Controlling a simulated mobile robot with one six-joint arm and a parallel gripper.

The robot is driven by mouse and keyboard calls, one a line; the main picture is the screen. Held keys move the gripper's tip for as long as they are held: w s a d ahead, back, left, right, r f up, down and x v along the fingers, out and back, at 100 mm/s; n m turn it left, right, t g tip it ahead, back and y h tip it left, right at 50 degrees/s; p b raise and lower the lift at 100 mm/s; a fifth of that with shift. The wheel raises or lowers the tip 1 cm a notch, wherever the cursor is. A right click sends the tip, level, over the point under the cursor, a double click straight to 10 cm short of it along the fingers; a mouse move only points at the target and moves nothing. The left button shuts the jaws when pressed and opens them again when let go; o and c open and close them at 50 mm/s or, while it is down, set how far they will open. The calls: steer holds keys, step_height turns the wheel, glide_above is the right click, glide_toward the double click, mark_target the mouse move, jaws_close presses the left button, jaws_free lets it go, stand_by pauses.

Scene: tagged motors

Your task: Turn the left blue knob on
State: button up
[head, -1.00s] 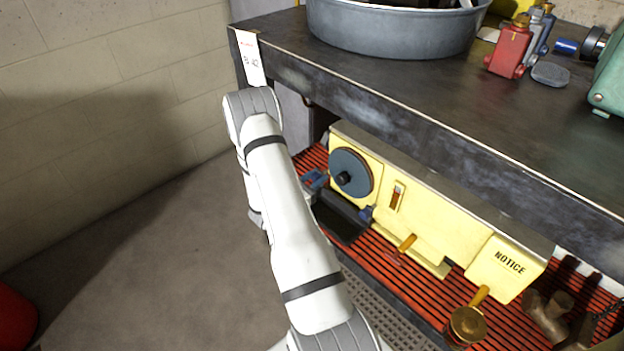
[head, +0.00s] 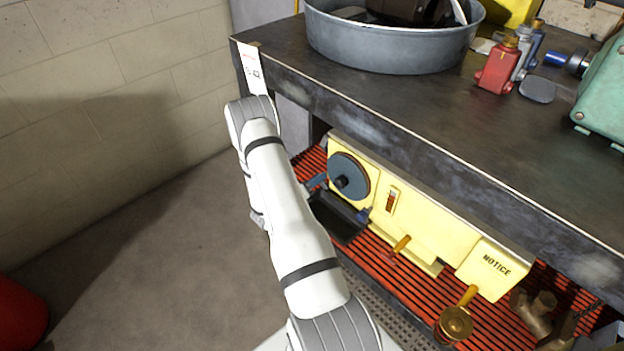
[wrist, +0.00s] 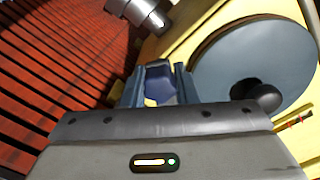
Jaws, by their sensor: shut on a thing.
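The yellow machine (head: 425,230) stands on a red slatted shelf under the workbench. The left blue knob (wrist: 160,92) shows in the wrist view between the two blue-grey fingers of my gripper (wrist: 159,84), which is shut on it. The knob's exact turn angle cannot be told.
The workbench edge (head: 420,160) overhangs the machine. A brass-coloured portafilter (head: 456,322) is at the right front. In the wrist view a silver cylinder (wrist: 150,12) and red slats (wrist: 60,60) are close by.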

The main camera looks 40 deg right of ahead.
steer(key=n+p, duration=0.1)
steer(key=n, duration=0.2)
steer(key=n+p, duration=0.1)
steer(key=n, duration=0.2)
steer(key=shift+s+d, duration=0.1)
steer(key=shift+s, duration=0.1)
steer(key=n+p, duration=0.1)
steer(key=n, duration=0.4)
steer(key=shift+n+g, duration=0.3)
steer(key=shift+n, duration=0.1)
steer(key=shift+f, duration=0.1)
steer(key=o, duration=1)
steer(key=shift+w, duration=0.1)
steer(key=a+p, duration=0.1)
steer(key=a, duration=0.7)
steer(key=shift+s+p, duration=0.25)
steer(key=shift+p, duration=0.05)
